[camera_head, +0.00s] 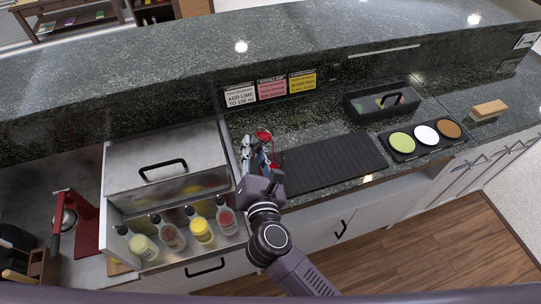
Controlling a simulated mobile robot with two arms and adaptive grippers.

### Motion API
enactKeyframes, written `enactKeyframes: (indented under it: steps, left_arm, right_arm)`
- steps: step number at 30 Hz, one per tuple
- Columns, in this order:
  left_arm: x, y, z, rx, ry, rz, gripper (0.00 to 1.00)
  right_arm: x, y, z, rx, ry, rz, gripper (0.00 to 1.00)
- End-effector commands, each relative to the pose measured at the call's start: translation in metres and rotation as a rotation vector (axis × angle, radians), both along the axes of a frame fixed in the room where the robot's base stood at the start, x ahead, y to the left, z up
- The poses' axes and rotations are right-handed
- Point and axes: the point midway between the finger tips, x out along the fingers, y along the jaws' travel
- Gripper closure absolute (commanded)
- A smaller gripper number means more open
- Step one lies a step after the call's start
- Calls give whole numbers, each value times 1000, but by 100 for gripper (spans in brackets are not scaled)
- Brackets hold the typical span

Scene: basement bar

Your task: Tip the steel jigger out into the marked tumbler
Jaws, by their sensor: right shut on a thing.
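My right gripper (259,153) reaches up from the bottom of the view to the counter, just left of the black ribbed mat. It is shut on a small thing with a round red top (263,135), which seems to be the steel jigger. My fingers hide most of it, so I cannot tell its tilt well. The marked tumbler cannot be made out; it may be hidden by the gripper. My left gripper is not in view.
The ribbed mat (333,162) lies bare right of the gripper. A black bin (382,103), a tray of three coloured discs (425,154) and a wooden block (488,109) are further right. Several bottles (201,229) stand at the lower left. Three cards (271,89) line the back.

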Motion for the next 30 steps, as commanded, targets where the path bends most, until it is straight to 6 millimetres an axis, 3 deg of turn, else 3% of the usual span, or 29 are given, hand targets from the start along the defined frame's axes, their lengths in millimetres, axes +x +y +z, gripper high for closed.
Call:
enactKeyframes:
  steps: [30]
  left_arm:
    - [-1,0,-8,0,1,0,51]
  right_arm:
    - [0,2,-4,135,36,-1,100]
